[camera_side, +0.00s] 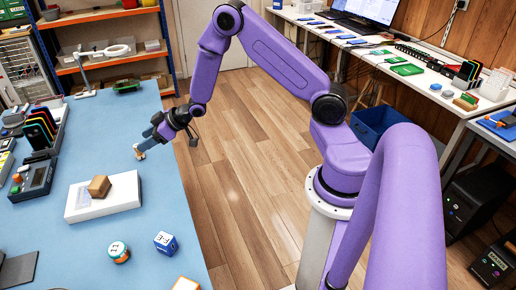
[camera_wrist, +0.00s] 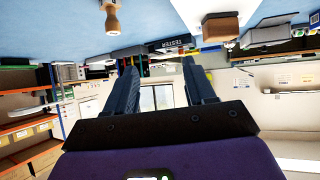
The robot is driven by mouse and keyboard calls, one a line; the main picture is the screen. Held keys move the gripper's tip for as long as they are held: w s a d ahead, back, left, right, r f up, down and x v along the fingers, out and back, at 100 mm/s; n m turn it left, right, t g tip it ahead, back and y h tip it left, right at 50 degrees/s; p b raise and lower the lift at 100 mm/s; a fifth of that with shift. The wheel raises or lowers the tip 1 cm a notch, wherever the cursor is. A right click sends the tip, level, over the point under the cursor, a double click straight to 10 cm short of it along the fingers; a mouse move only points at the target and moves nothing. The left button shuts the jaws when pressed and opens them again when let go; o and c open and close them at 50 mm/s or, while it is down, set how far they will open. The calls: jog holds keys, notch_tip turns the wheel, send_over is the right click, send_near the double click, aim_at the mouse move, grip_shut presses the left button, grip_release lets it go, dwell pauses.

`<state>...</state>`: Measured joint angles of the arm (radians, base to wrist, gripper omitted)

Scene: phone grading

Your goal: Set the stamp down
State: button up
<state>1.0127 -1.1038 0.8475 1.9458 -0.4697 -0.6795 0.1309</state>
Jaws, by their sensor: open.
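The stamp (camera_side: 139,152), small with a light wooden handle, is on the blue table near its right edge in the side view. In the wrist view, which is upside down, the stamp (camera_wrist: 112,20) seems to stand upright on the table, handle away from the surface; its base is cut off by the frame edge. My gripper (camera_side: 147,141) is close beside the stamp in the side view, partly overlapping it. In the wrist view the jaws (camera_wrist: 160,68) are apart with nothing between them, and the stamp lies outside them.
A brown block (camera_side: 99,187) sits on a white box (camera_side: 75,207) on the blue table (camera_side: 60,265). Devices and a phone rack (camera_side: 40,130) line the left. The table around the stamp is clear.

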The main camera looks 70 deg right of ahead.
jog(key=s+a+r+n+g+h, duration=0.1)
jog(key=s+a+r+n+g, duration=0.2)
jog(key=s+a, duration=0.4)
jog(key=s+a+r+g+h, duration=0.15)
jog(key=s+a+r, duration=0.35)
jog(key=s, duration=0.5)
jog(key=s+d+r+n+g+h, duration=0.1)
jog(key=s+d+r+n+g, duration=0.1)
jog(key=s, duration=1)
jog(key=s+d+r+n+g+h, duration=0.1)
jog(key=s+d+r+n+g, duration=0.1)
jog(key=s, duration=1)
jog(key=shift+d+r+g, duration=0.5)
jog(key=shift+d+g, duration=0.3)
jog(key=shift+g, duration=0.05)
